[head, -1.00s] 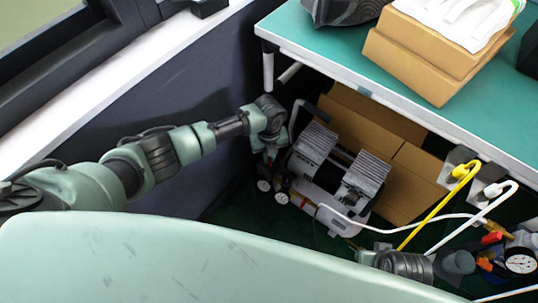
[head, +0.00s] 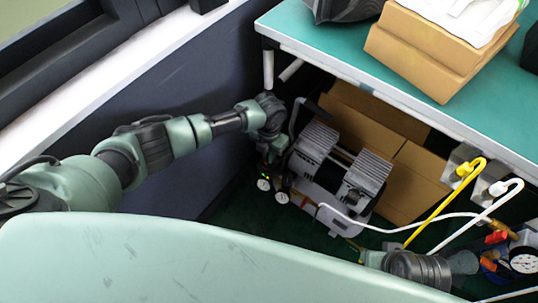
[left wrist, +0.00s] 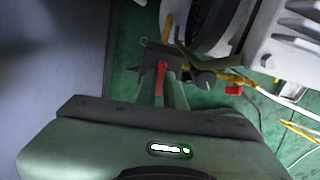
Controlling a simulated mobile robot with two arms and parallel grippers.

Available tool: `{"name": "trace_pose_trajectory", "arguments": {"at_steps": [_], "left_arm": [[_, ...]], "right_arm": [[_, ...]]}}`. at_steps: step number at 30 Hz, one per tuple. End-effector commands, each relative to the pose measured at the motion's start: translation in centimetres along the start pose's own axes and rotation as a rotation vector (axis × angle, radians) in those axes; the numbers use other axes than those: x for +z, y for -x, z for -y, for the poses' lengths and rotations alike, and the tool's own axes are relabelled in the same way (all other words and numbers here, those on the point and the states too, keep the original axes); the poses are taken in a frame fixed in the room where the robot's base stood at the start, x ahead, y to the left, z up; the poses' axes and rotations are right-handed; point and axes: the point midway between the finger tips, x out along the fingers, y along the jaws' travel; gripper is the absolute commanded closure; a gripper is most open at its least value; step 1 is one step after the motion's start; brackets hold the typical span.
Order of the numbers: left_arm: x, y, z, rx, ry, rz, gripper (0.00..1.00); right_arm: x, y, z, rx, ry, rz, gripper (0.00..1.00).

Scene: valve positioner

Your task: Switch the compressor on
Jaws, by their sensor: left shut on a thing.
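The compressor (head: 348,190), with grey finned cylinder heads and a pale body, stands on the green floor under the bench. My left gripper (head: 268,160) is at its left side, above two small round gauges (head: 279,197). The fingers are mostly hidden by my wrist in the head view. In the left wrist view my left gripper (left wrist: 162,88) is shut on a red lever (left wrist: 161,76) at a small dark box (left wrist: 160,55) beside the compressor (left wrist: 280,40). My right arm is at the lower right; its fingers do not show clearly.
The bench (head: 300,32) with a green top overhangs the compressor. Cardboard boxes (head: 412,180) stand behind it. A white hose (head: 400,228) runs right to fittings and a gauge (head: 523,263). Yellow and white hooked tubes (head: 440,207) stand at right. A dark wall is close on the left.

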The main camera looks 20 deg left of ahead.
Motion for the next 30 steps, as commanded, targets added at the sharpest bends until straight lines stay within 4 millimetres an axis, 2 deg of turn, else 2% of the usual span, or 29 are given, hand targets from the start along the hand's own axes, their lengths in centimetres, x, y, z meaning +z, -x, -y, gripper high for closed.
{"name": "trace_pose_trajectory", "arguments": {"at_steps": [9,22,24,25,30], "left_arm": [[0.08,0.05,-0.04,0.0,-0.082,0.002,1.0],[0.08,0.07,-0.04,0.001,-0.092,0.002,1.0],[0.08,0.07,-0.05,0.001,-0.092,0.002,0.77],[0.08,0.07,-0.04,0.001,-0.091,0.002,0.69],[0.05,0.04,-0.03,0.0,-0.09,0.001,0.69]], "right_arm": [[-0.37,1.11,-0.32,0.007,0.006,-0.013,0.64],[-0.29,1.14,-0.33,0.008,0.006,-0.013,0.64],[-0.29,1.12,-0.3,0.007,0.005,-0.012,0.64],[-0.29,1.11,-0.28,0.006,0.004,-0.012,0.64],[-0.31,1.08,-0.1,0.002,-0.001,-0.013,0.64]]}}
